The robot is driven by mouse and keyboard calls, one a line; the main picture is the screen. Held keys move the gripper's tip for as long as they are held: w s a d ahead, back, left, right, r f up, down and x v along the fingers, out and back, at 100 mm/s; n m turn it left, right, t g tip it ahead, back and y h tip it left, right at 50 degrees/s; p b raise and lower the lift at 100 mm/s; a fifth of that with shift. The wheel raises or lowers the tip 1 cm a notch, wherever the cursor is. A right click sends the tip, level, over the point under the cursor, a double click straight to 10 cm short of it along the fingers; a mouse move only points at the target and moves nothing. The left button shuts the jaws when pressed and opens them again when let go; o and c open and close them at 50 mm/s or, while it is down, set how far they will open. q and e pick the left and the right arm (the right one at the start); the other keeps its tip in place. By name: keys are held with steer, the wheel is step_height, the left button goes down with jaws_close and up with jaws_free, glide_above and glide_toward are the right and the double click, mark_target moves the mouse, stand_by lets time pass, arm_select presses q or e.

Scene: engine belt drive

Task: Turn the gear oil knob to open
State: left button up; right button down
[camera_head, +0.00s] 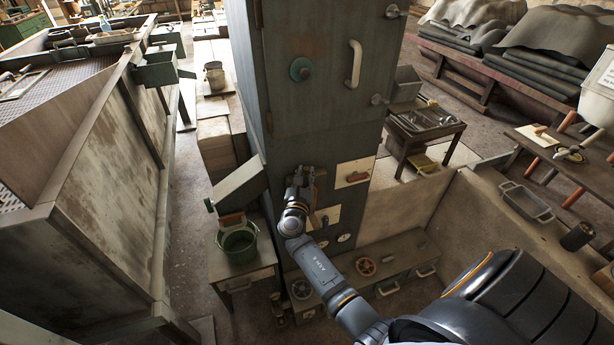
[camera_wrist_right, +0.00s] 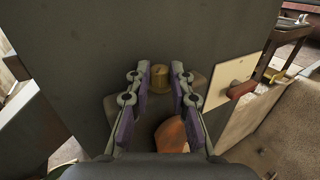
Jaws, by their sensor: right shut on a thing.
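My right gripper (camera_head: 308,180) reaches up to the front of the tall grey cabinet (camera_head: 325,120). In the right wrist view, the gripper (camera_wrist_right: 160,76) has its purple-padded fingers on either side of a small brass-yellow knob (camera_wrist_right: 159,72), and is shut on it. The knob sits on a grey mount against the cabinet face. An orange-brown part (camera_wrist_right: 171,136) shows between the fingers, nearer the camera. The gripper hides the knob in the head view. My left gripper is not in view.
A cream panel with a red-brown handle (camera_head: 356,176) is right of the gripper; the handle also shows in the wrist view (camera_wrist_right: 241,89).

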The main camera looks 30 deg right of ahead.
steer(key=shift+w+a+m+g+h+b, duration=0.15)
steer(key=shift+m+g+h+b, duration=0.4)
steer(key=shift+m+g+h, duration=0.4)
steer(key=shift+g, duration=0.25)
steer(key=c, duration=1.2)
jaws_free()
